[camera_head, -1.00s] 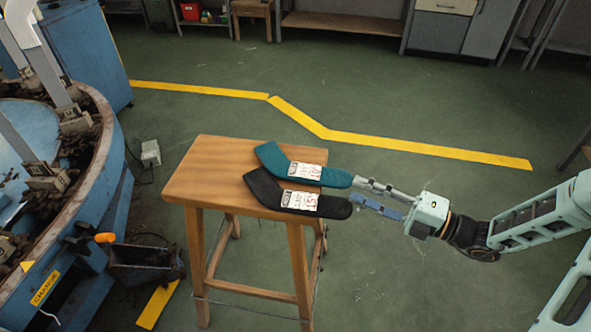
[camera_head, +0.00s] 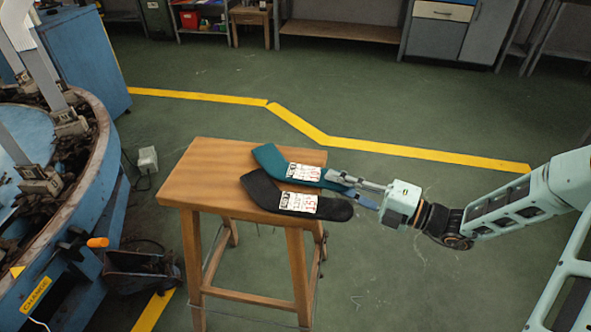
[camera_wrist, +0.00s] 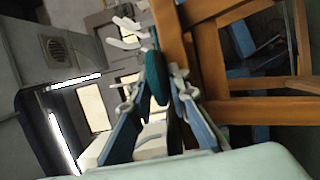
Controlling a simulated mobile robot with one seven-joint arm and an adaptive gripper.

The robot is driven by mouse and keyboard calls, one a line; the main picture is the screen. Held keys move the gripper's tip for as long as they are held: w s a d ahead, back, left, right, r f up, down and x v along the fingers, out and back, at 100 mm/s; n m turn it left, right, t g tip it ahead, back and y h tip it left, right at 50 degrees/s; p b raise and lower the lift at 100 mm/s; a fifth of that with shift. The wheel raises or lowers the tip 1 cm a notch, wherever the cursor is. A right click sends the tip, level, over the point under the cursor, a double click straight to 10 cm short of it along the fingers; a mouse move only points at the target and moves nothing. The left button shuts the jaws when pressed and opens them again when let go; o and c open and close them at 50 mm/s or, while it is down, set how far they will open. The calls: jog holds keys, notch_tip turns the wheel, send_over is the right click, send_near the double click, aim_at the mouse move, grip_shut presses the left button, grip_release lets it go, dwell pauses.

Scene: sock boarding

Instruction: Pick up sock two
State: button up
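The teal sock (camera_head: 268,158) and the black sock (camera_head: 262,192) lie side by side on a wooden stool, each with a white printed label. The pictures do not mark which is sock two. Firm contact cannot be made out. The black sock's end (camera_wrist: 173,130) shows close to the right finger.
The wooden stool (camera_head: 200,180) stands on green floor. Yellow floor lines (camera_head: 430,155) run behind the stool.

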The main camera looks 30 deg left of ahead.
grip_shut()
